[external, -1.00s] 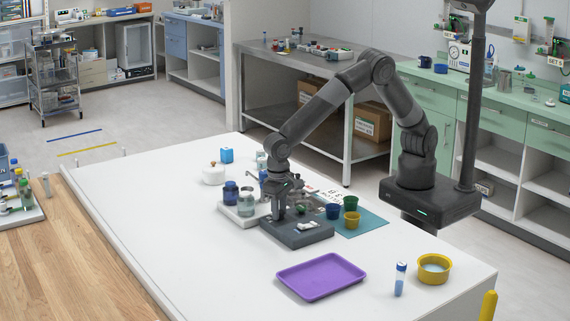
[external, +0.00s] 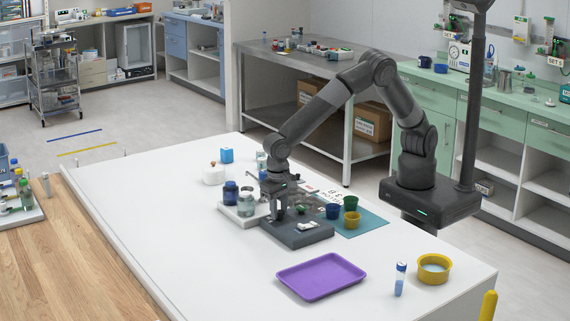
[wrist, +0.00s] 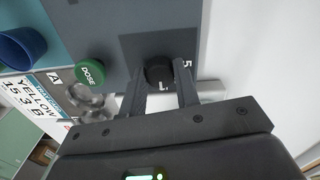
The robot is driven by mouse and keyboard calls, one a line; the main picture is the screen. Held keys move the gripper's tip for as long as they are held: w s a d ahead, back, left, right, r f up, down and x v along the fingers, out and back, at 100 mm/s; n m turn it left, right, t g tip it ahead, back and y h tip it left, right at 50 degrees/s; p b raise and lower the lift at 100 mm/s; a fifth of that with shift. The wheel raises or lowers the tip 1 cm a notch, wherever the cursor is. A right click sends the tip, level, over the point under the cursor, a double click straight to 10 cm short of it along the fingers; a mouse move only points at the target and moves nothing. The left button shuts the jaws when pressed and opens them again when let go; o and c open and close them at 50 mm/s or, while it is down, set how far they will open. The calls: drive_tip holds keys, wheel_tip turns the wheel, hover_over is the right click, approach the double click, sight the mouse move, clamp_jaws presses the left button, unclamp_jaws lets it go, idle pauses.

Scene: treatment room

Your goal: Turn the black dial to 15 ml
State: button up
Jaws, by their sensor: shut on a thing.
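The black dial (wrist: 160,74) sits on the grey dispenser unit (wrist: 95,22) and has white markings, one of which looks like a 5. My gripper (wrist: 160,82) points down at it, with one finger on each side, shut on the dial. In the external view my gripper (external: 280,213) is low over the grey dispenser base (external: 300,235). The full scale and the exact setting cannot be read. A green DOSE button (wrist: 90,72) is to the left of the dial.
A blue cup (wrist: 20,47) and a label card (wrist: 35,95) lie left in the wrist view. A white tray (external: 232,213) with bottles adjoins the dispenser. A purple tray (external: 320,276), a yellow bowl (external: 434,270) and a teal mat (external: 372,226) with cups stand nearby.

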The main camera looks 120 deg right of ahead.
sight(279, 211)
drive_tip(key=o, duration=1)
drive_tip(key=shift+c, duration=0.2)
wheel_tip(279, 211, up, 11)
drive_tip(key=shift+w, duration=0.15)
drive_tip(key=shift+f, duration=0.1)
drive_tip(key=s+r+n+t+y, duration=0.15)
drive_tip(key=s+r+n, duration=0.25)
drive_tip(key=s+r, duration=0.45)
drive_tip(key=s+r+n+t+h, duration=0.15)
drive_tip(key=s+r+n, duration=0.3)
drive_tip(key=s, duration=0.65)
drive_tip(key=s+n+t, duration=0.3)
drive_tip(key=s+n, duration=0.4)
drive_tip(key=s, duration=1.1)
drive_tip(key=shift+s+a+f+n, duration=0.25)
drive_tip(key=shift+s+f+n, duration=0.1)
drive_tip(key=shift+f, duration=0.1)
